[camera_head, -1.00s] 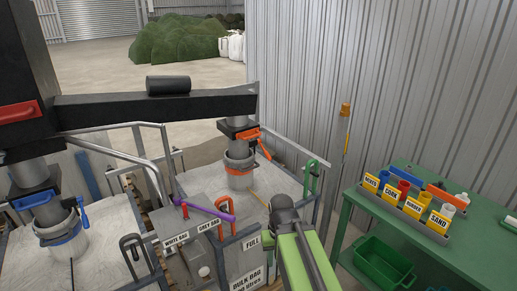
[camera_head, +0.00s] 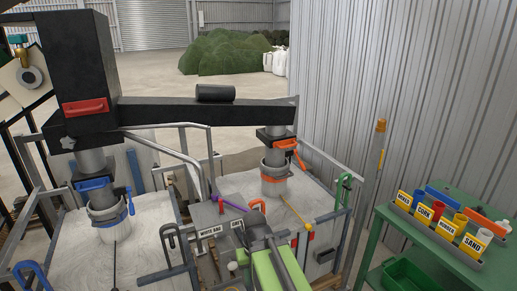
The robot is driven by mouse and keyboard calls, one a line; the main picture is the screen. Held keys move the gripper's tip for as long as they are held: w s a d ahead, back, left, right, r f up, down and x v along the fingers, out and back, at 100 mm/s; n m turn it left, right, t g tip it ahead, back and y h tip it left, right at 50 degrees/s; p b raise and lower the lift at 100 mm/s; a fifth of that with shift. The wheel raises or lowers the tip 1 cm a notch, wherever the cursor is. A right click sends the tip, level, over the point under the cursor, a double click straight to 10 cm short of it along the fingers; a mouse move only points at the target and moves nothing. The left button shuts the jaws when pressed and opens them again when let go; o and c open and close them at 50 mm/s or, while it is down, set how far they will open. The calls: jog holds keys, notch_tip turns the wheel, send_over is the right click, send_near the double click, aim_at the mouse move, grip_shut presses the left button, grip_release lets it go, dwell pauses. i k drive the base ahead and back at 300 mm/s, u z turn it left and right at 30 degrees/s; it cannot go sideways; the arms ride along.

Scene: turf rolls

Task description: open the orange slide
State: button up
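The orange slide (camera_head: 283,143) is a bright orange handle on a dark block under the right end of the black overhead beam. A grey spout with an orange-banded collar (camera_head: 273,180) hangs below it over a white bag top. A blue slide (camera_head: 92,184) sits on the left spout. My green arm (camera_head: 275,270) rises from the bottom centre. Its dark end, my gripper (camera_head: 258,226), is below and a little left of the orange slide in the picture, apart from it. The fingers are not clear, and I see nothing held.
The black beam (camera_head: 200,111) with a dark cylinder spans above the bags. A green table (camera_head: 400,225) at right holds a tray of labelled containers. A corrugated wall (camera_head: 400,90) stands behind.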

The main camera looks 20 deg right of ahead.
aim_at(287, 143)
jog(key=u, duration=2.35)
jog(key=k, duration=1.85)
jog(key=z, duration=1.3)
jog(key=i, duration=1)
